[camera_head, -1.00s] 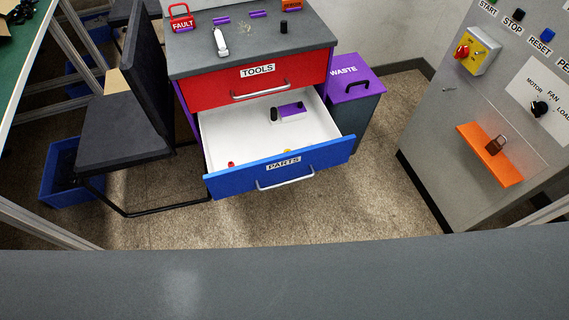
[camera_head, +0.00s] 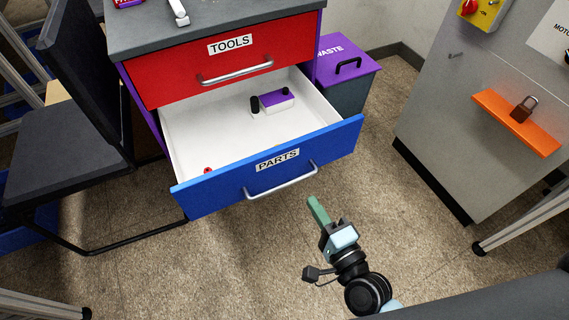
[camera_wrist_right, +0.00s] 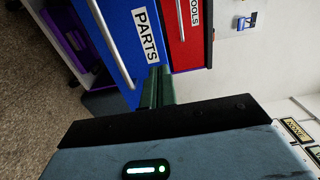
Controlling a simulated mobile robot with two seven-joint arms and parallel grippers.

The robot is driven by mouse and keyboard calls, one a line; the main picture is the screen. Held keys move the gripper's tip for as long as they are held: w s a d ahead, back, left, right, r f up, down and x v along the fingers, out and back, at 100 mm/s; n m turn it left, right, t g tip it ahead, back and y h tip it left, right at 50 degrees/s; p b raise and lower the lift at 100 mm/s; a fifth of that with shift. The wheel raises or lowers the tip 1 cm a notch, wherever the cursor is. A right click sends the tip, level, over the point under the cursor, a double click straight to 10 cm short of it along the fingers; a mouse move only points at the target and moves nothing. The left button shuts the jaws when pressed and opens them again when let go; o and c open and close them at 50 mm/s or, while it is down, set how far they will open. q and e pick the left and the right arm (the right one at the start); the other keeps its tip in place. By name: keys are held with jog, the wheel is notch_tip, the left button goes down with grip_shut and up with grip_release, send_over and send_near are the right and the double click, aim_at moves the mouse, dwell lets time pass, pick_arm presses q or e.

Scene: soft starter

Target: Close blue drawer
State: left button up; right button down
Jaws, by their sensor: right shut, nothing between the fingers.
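The blue drawer (camera_head: 270,165), labelled PARTS, is pulled out below the shut red TOOLS drawer (camera_head: 225,62). Its silver bar handle (camera_head: 282,184) is on its front. Inside its white tray are a purple-topped block, a black cylinder and a small red item. My right gripper (camera_head: 313,204) is shut and empty, in front of the drawer's right part, just below and right of the handle; in the head view it looks apart from it. In the right wrist view the green fingers (camera_wrist_right: 156,88) point toward the blue front (camera_wrist_right: 125,30) beside the PARTS label. My left gripper is not in view.
A purple-lidded WASTE bin (camera_head: 345,65) stands right of the cabinet. A black chair (camera_head: 75,135) stands close on the left. A grey panel with an orange shelf (camera_head: 515,122) is at the right. The floor in front of the drawer is clear.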

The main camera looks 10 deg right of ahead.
aim_at(281, 152)
jog(key=b+x, duration=0.1)
jog(key=x, duration=1.2)
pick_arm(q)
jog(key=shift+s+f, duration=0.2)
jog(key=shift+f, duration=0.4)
pick_arm(e)
jog(key=shift+w+a, duration=0.15)
jog(key=shift+w, duration=0.3)
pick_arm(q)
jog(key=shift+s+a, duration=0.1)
